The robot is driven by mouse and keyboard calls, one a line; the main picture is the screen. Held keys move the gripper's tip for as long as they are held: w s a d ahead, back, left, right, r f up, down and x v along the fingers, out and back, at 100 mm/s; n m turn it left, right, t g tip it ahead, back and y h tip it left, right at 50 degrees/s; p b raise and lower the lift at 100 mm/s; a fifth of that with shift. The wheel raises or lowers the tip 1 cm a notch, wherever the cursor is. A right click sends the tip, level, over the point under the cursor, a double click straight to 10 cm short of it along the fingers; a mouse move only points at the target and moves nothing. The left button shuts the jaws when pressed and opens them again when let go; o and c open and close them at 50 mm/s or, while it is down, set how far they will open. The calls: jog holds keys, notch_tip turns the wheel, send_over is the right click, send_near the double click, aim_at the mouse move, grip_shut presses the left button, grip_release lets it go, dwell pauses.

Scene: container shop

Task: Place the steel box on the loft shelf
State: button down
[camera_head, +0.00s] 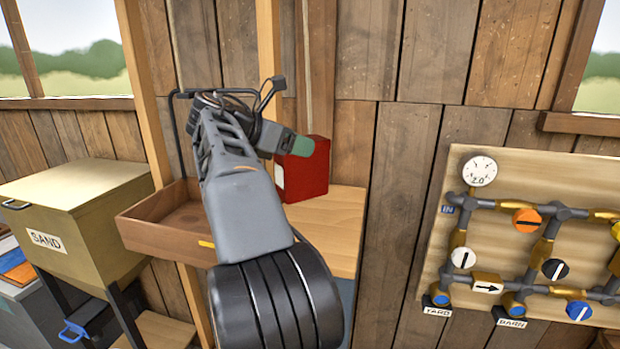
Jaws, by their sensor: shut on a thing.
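A red box (308,172) with a pale patch on its left side is at the centre of the camera view, the only box near my gripper. I cannot tell whether it is steel. My gripper (288,143) is at the box's upper left edge and appears shut on it; my own arm hides most of the jaws. The box looks upright, above or at the back of a light wooden shelf (348,213). I cannot tell whether it touches the shelf. No shelf in view is clearly marked as the loft shelf.
A brown wooden tray (150,233) lies left of my arm, beside a wooden post (147,85). A bin marked SAND (75,200) stands at the left. A board with pipes and valves (560,180) is at the right. A plank wall is behind.

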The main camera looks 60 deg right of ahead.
aim_at(312, 176)
jog(key=d+f, duration=0.5)
jog(key=shift+s+d+f, duration=0.15)
jog(key=shift+s+f, duration=0.1)
jog(key=shift+s, duration=0.05)
jog(key=f, duration=0.1)
jog(key=f+p, duration=0.1)
jog(key=shift+d+f, duration=0.35)
jog(key=shift+f, duration=0.75)
jog(key=shift+c, duration=0.6)
grip_release()
